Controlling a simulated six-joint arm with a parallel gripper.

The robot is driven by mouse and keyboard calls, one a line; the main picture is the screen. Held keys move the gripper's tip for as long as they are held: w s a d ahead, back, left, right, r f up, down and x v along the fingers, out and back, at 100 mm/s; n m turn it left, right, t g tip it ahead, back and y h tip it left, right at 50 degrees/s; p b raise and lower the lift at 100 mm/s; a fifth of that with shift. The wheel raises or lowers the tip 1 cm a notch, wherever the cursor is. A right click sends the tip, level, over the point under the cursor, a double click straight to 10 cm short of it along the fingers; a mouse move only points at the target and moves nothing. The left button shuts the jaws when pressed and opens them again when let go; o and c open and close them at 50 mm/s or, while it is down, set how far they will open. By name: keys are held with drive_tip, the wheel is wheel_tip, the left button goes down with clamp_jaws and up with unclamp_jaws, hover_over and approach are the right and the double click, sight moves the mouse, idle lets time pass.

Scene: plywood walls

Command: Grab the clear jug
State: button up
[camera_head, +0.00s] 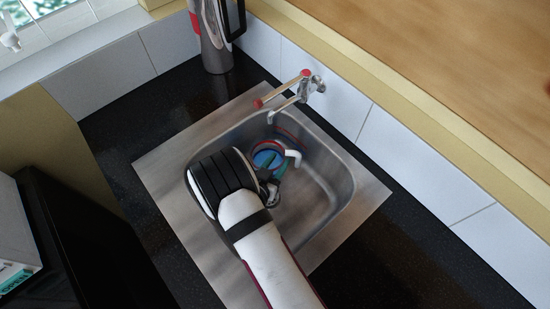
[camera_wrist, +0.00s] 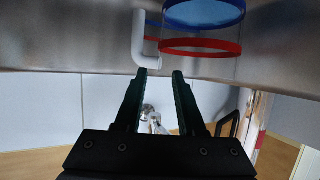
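The clear jug (camera_head: 263,157) is in the steel sink, with blue and red rings and a white handle (camera_head: 293,156). In the head view my arm and gripper (camera_head: 275,170) reach over the sink and partly cover the jug. In the wrist view the jug's red ring (camera_wrist: 200,54) and blue ring (camera_wrist: 203,28) are beyond the fingertips, at the top. The white handle (camera_wrist: 146,45) is just beyond the left fingertip. My gripper (camera_wrist: 163,75) is open, with nothing between its dark fingers. Whether a fingertip touches the handle I cannot tell.
A tap (camera_head: 298,93) with red knobs stands over the sink's back side. A silver flask (camera_head: 214,45) with a black handle stands on the dark counter behind. White tiles and a wooden surface lie to the right.

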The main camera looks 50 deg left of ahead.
drive_tip(key=shift+x, duration=0.8)
clamp_jaws()
drive_tip(key=shift+f, duration=0.1)
idle(0.7)
